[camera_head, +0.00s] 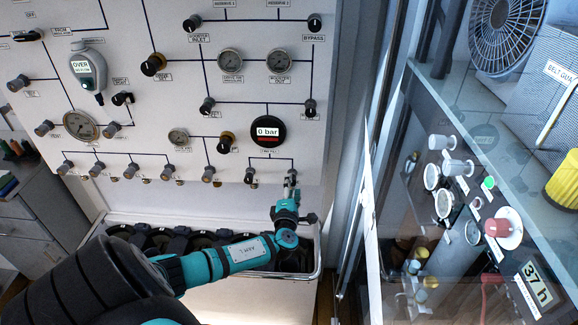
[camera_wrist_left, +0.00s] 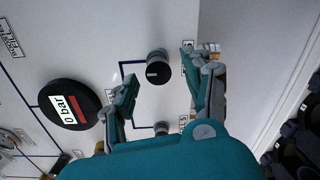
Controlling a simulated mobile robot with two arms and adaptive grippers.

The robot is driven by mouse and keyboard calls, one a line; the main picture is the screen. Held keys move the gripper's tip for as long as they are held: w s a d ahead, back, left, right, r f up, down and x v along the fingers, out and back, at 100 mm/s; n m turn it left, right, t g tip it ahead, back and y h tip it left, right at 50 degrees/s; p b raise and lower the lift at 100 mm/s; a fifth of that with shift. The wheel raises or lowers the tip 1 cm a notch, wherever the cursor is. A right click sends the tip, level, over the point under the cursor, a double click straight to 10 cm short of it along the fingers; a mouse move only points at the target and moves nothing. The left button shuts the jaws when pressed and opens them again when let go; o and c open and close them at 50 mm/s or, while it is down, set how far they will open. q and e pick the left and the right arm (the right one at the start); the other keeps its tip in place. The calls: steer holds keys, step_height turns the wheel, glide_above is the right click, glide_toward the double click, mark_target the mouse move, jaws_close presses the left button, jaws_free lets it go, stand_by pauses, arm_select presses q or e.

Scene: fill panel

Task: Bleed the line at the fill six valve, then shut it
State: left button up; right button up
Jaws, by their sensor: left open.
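My left gripper (camera_head: 291,186) is at the lower right of the white panel, over the right knob of the bottom pair. In the left wrist view the open gripper (camera_wrist_left: 160,68) has a finger on each side of a dark round valve knob (camera_wrist_left: 157,73), with gaps to both fingers. The label beside this knob is partly hidden by a finger. The other knob of the pair (camera_wrist_left: 162,128) shows below it, partly hidden by the gripper, and also in the head view (camera_head: 250,176). The round gauge (camera_head: 267,131) above the pair reads 0 bar. My right gripper is not in view.
Several other valve knobs and gauges cover the panel (camera_head: 210,105). A long bin (camera_head: 210,217) with dark contents stands below it. At right, a glass-topped cabinet holds a control panel with a red button (camera_head: 496,227) and a 37 h display (camera_head: 538,284).

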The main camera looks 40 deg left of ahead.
arm_select(q)
steer(key=v, duration=0.9)
steer(key=shift+s+d, duration=0.25)
